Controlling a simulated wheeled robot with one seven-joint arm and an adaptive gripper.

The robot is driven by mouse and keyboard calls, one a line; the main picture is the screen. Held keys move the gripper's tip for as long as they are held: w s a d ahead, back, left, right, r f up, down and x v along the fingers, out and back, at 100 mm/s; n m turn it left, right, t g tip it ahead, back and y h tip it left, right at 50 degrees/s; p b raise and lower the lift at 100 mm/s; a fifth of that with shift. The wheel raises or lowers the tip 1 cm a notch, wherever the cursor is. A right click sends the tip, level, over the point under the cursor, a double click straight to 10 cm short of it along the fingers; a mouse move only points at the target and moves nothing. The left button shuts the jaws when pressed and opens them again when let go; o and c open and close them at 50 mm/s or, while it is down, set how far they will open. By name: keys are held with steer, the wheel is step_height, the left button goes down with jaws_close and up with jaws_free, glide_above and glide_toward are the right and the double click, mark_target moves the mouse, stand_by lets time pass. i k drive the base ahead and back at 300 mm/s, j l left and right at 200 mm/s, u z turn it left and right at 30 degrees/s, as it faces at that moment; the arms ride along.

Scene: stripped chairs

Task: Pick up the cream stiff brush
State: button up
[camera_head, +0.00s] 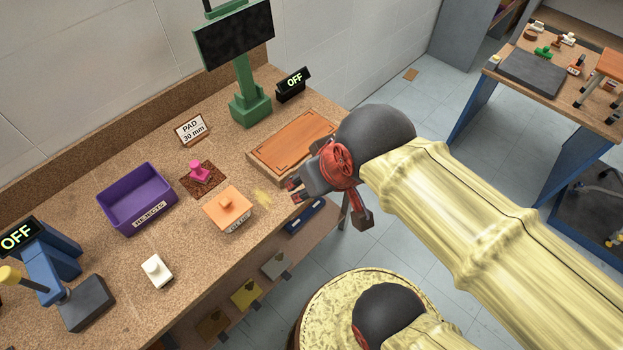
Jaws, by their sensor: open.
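A small cream block with a raised grip on top, which looks like the cream stiff brush (156,271), sits on the speckled brown bench (195,300) near its front edge at the lower left. Its bristles cannot be seen. My gripper (293,190) is over the bench's front edge, well to the right of the brush and apart from it. Its jaws are open and I see nothing between them.
A purple bin (137,200) is behind the brush; a blue press (60,275) is left. A wooden board (292,142) lies behind my gripper.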

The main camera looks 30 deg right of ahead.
mark_target(157, 271)
steer(key=u, duration=1.4)
